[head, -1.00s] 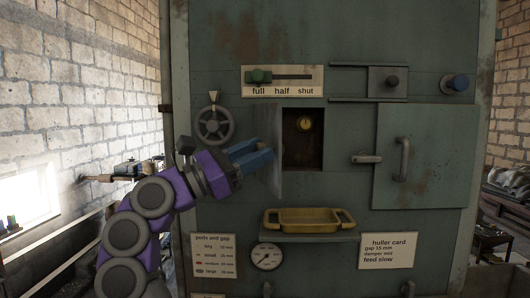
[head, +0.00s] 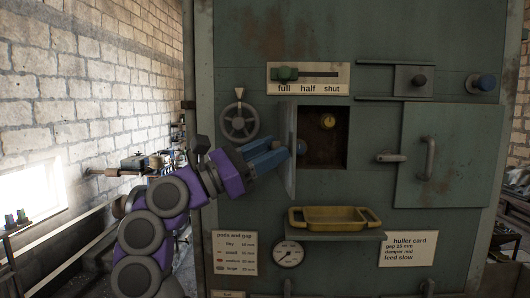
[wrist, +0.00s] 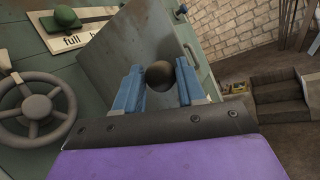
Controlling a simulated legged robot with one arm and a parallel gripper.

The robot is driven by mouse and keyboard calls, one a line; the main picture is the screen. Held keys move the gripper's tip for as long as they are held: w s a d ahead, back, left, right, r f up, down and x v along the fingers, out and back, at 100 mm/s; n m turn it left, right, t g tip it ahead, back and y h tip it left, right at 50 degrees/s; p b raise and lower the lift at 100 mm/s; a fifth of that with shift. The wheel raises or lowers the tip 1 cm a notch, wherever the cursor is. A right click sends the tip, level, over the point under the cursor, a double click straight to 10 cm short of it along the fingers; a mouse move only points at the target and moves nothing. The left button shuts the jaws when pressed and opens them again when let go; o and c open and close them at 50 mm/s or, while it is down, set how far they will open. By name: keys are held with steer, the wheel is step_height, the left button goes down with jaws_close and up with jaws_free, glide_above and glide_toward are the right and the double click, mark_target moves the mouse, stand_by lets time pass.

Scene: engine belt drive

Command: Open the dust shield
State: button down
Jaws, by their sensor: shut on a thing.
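The dust shield (head: 291,165) is a thin grey-green panel at the left side of a dark square opening (head: 325,155) in the cabinet. It stands swung out toward me, seen nearly edge-on in the head view, and the opening shows beside it. In the wrist view the panel (wrist: 125,50) rises behind my fingers. My gripper (head: 275,157) has blue fingers and is at the panel's left face. In the wrist view my gripper (wrist: 161,90) is shut on a dark round knob (wrist: 160,75) at the shield.
A handwheel (head: 238,122) is left of the shield, with a lever slider (head: 286,74) above. A larger door (head: 450,165) with a handle is at the right. A yellow tray (head: 330,217) sits on a shelf below the opening.

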steer(key=c, duration=1.1)
jaws_free()
steer(key=shift+w+a, duration=0.1)
steer(key=shift+w, duration=0.1)
steer(key=o, duration=0.3)
steer(key=shift+w+f, duration=0.15)
steer(key=shift+w, duration=0.25)
steer(key=shift+o, duration=0.2)
steer(key=shift+s, duration=0.1)
steer(key=v, duration=1.7)
steer(key=shift+a, duration=0.3)
